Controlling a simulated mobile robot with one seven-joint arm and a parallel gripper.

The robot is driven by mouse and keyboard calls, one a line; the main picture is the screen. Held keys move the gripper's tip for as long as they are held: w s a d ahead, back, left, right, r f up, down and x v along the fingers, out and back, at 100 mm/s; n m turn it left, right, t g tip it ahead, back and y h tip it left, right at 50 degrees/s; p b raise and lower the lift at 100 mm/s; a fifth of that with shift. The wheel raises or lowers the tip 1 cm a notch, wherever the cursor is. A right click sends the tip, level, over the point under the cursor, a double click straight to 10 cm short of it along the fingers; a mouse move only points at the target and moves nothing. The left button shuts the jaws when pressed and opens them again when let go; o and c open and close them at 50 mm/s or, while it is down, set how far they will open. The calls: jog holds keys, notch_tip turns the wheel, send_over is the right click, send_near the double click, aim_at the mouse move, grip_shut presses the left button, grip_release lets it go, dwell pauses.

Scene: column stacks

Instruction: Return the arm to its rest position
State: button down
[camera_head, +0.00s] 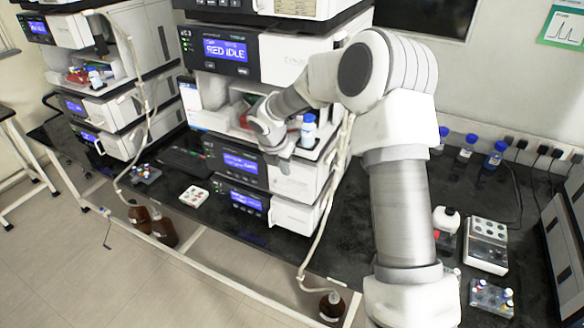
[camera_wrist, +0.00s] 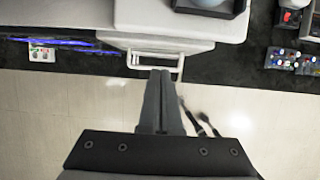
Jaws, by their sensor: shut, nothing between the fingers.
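My arm rises from the lower right of the head view, bends at the elbow and reaches left to the front of the middle instrument stack (camera_head: 285,60). The wrist end hangs before the stack's open bay, close to the bottles there; the fingertips are hard to make out in that view.
A blue-capped bottle (camera_head: 308,131) stands in the stack's bay. A second stack (camera_head: 100,70) is at the left. The black bench (camera_head: 345,245) holds bottles, a white rack (camera_head: 487,244) and vial trays at the right. Brown bottles (camera_head: 163,228) stand low at the left. Tubing hangs at the stack's right side.

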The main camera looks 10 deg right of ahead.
jog(key=s+d+r+m+b, duration=0.3)
jog(key=s+d+r+m, duration=0.1)
jog(key=s+r+m, duration=1.2)
jog(key=s+f+m+t+y+b, duration=0.1)
jog(key=s+m+t+y+b, duration=0.1)
jog(key=s+m, duration=1)
jog(key=s+b, duration=0.1)
jog(key=s, duration=0.7)
jog(key=shift+s+f+m+y+b, duration=0.15)
jog(key=shift+f+m+y+b, duration=0.15)
jog(key=shift+m+b, duration=0.1)
